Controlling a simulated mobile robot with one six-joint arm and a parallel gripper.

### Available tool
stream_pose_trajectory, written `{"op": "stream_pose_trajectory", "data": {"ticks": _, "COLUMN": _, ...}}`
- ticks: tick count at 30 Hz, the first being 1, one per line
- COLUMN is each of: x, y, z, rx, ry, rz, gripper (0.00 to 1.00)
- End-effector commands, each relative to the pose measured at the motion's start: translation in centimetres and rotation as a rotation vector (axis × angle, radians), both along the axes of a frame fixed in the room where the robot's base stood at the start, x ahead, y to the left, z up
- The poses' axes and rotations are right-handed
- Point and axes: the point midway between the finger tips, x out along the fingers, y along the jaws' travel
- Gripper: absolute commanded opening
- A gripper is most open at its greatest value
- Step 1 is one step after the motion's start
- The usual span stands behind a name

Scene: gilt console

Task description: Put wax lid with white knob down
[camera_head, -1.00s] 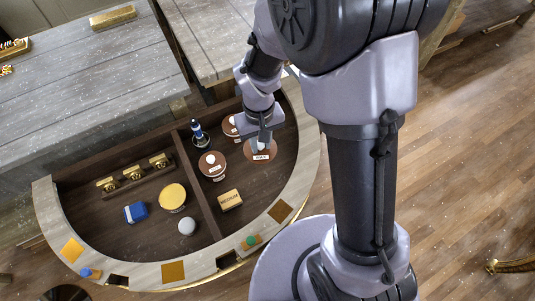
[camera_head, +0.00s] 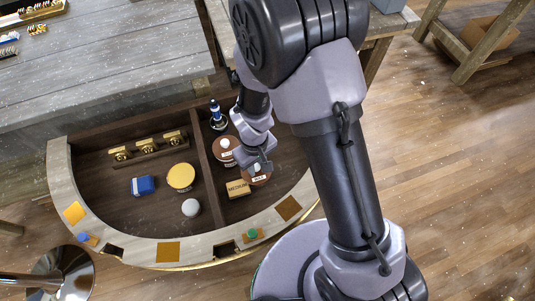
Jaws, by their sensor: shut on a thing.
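The wax lid (camera_head: 262,181) is a brown disc with a white label and a white knob. My gripper (camera_head: 257,168) is shut on its knob, from above. The lid is in the right compartment of the curved console (camera_head: 62,180), just behind and right of the tan block marked MEDIUM (camera_head: 237,190). Its edge comes close to the block in the view. I cannot tell whether the lid touches the floor of the compartment or hangs above it. My gripper hides part of the lid.
Another brown lid with a white knob (camera_head: 222,155) lies left of my gripper. A dark blue and white figure (camera_head: 217,118) stands behind it. A divider (camera_head: 206,170) separates the compartments.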

Motion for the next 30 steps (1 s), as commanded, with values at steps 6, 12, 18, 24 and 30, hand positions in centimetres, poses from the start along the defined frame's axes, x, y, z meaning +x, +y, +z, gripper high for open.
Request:
{"op": "stream_pose_trajectory", "data": {"ticks": 6, "x": 5.3, "y": -2.7, "z": -0.8, "rx": 0.001, "ry": -0.001, "rz": -0.004, "gripper": 0.00}}
{"op": "stream_pose_trajectory", "data": {"ticks": 12, "x": 6.9, "y": -3.6, "z": -1.6, "rx": -0.001, "ry": 0.002, "rz": 0.001, "gripper": 0.00}}
{"op": "stream_pose_trajectory", "data": {"ticks": 18, "x": 6.9, "y": -3.5, "z": -4.6, "rx": -0.001, "ry": 0.001, "rz": 0.000, "gripper": 0.00}}
{"op": "stream_pose_trajectory", "data": {"ticks": 24, "x": 6.9, "y": -3.5, "z": -4.3, "rx": -0.001, "ry": 0.001, "rz": 0.000, "gripper": 0.00}}
{"op": "stream_pose_trajectory", "data": {"ticks": 30, "x": 6.9, "y": -3.5, "z": -4.5, "rx": -0.001, "ry": 0.001, "rz": 0.000, "gripper": 0.43}}
